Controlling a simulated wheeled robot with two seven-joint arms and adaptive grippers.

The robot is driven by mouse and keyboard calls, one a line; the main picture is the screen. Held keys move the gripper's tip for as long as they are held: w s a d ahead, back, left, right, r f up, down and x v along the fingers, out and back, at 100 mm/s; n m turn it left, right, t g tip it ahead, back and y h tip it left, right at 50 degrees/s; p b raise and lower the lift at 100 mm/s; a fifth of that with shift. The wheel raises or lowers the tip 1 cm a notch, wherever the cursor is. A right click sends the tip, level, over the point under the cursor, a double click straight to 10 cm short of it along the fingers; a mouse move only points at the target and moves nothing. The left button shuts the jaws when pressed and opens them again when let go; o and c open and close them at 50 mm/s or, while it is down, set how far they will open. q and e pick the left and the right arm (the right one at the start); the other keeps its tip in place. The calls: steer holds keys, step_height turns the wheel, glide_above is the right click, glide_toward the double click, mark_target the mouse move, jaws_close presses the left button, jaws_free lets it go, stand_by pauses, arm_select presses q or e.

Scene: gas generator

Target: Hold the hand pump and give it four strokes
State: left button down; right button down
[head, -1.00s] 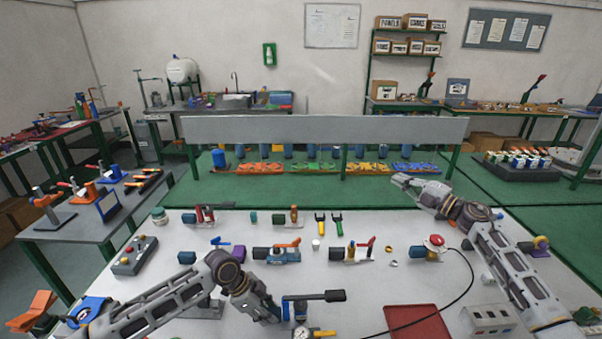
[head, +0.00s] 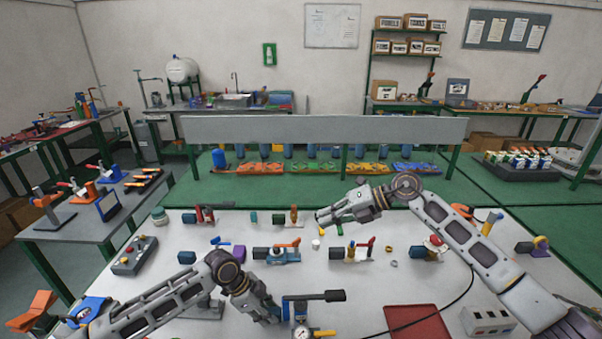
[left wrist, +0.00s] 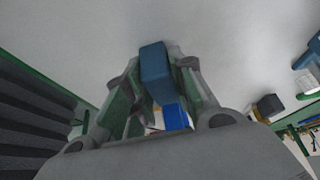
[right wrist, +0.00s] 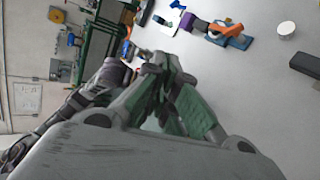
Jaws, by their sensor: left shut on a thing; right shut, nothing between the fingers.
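The hand pump (head: 289,308) stands at the near edge of the white table. It has a blue body and a lever with a black handle (head: 324,296) pointing right, roughly level. My left gripper (head: 273,314) is at the pump's left side, shut on it. In the left wrist view a blue part of the pump (left wrist: 154,72) sits between the fingers (left wrist: 150,88). My right gripper (head: 326,216) is shut and empty, above the middle of the table, beyond the handle and apart from it. The right wrist view shows its fingertips together (right wrist: 158,66).
A gauge with a yellow part (head: 301,332) is beside the pump at the bottom edge. A red tray (head: 418,322) and a black cable lie to the right. Rows of valves and small parts, including a blue-based valve (head: 284,256), stand behind the pump.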

steer(key=s+a+f+n+g+h, duration=0.2)
steer(key=s+f+n+h, duration=0.1)
steer(key=s+f+h, duration=0.3)
steer(key=n+h, duration=0.2)
steer(key=h, duration=0.4)
glide_above(337, 293)
steer(key=shift+f, duration=0.95)
steer(key=shift+f, duration=0.15)
steer(key=shift+f, duration=3.3)
